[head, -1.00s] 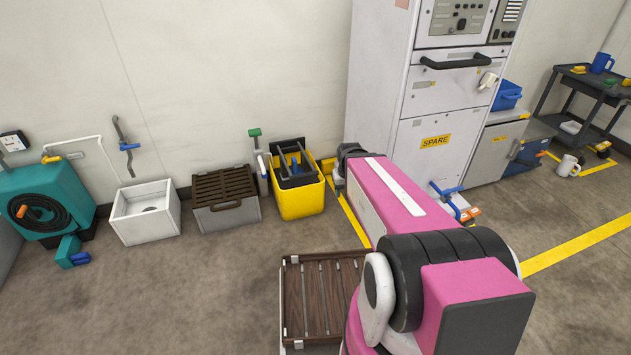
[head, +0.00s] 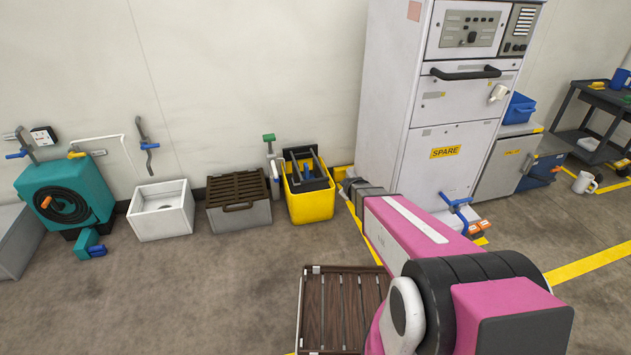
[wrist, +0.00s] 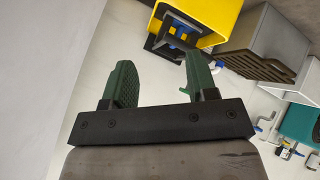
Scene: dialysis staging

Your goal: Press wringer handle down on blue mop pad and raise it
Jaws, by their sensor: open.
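The yellow mop bucket (head: 310,207) stands on the floor by the wall, with a black wringer (head: 292,161) in its top. A bit of the blue mop pad (head: 307,171) shows between the wringer's dark bars. An upright lever with a green grip (head: 268,138) rises at the bucket's left side; it looks like the wringer handle. My gripper (wrist: 160,78) is open, with empty green fingers. In the wrist view the bucket (wrist: 205,18) and wringer (wrist: 170,45) lie beyond the fingertips, apart from them. In the head view my arm largely hides the gripper, right of the bucket.
A grey bin with a brown slatted top (head: 239,208) stands close left of the bucket, then a white basin (head: 161,215) and a teal hose reel (head: 66,200). A white cabinet (head: 430,110) stands at the right. A slatted wooden platform (head: 340,308) lies in front; bare floor lies between.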

